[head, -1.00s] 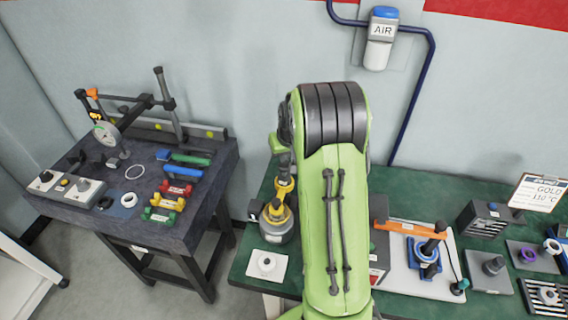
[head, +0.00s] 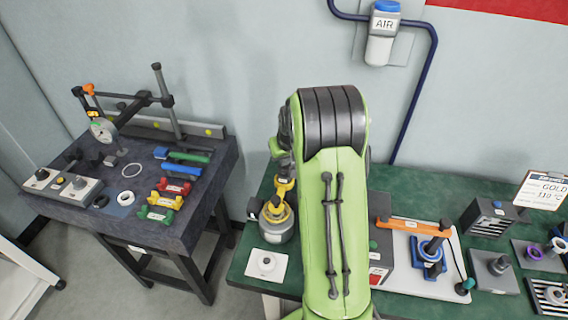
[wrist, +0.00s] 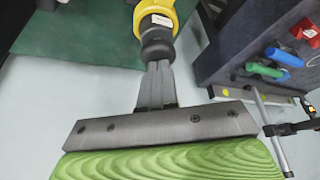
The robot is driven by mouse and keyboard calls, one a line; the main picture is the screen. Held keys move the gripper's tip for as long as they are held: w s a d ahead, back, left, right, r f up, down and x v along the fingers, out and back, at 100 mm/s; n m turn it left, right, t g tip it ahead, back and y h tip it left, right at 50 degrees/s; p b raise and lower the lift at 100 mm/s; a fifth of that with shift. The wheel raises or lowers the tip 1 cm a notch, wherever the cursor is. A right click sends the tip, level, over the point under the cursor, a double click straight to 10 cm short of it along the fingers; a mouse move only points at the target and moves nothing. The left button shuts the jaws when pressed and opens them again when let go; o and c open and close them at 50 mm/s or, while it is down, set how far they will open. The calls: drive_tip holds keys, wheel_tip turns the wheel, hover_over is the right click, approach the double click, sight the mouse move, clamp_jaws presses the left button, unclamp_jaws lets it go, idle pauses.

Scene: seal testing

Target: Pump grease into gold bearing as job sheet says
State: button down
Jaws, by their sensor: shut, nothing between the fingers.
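A grease pump with a yellow top and grey body (head: 277,230) stands at the left end of the green bench, partly hidden by my arm. Its yellow part, with a pale label and black cap, shows at the top of the wrist view (wrist: 158,20). My gripper (wrist: 154,66) is shut and empty, its fingertips at the black cap; I cannot tell if they touch it. The job sheet (head: 545,190) on the right reads GOLD and 110 °C. I cannot pick out a gold bearing.
A dark side table (head: 140,225) at the left holds a dial gauge stand, coloured tools and rings. Right of my arm stand a press with an orange lever (head: 410,228) and several small fixtures. An AIR unit (head: 382,35) hangs on the wall. Floor shows between the tables.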

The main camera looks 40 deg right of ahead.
drive_tip(key=shift+f, duration=0.35)
drive_tip(key=shift+r+p, duration=1.15)
drive_tip(key=shift+r, duration=0.75)
drive_tip(key=shift+f, duration=0.1)
drive_tip(key=shift+f+b, duration=1.6)
drive_tip(key=shift+f, duration=0.15)
drive_tip(key=shift+r, duration=0.1)
drive_tip(key=shift+r+p, duration=1.3)
drive_tip(key=shift+r, duration=0.45)
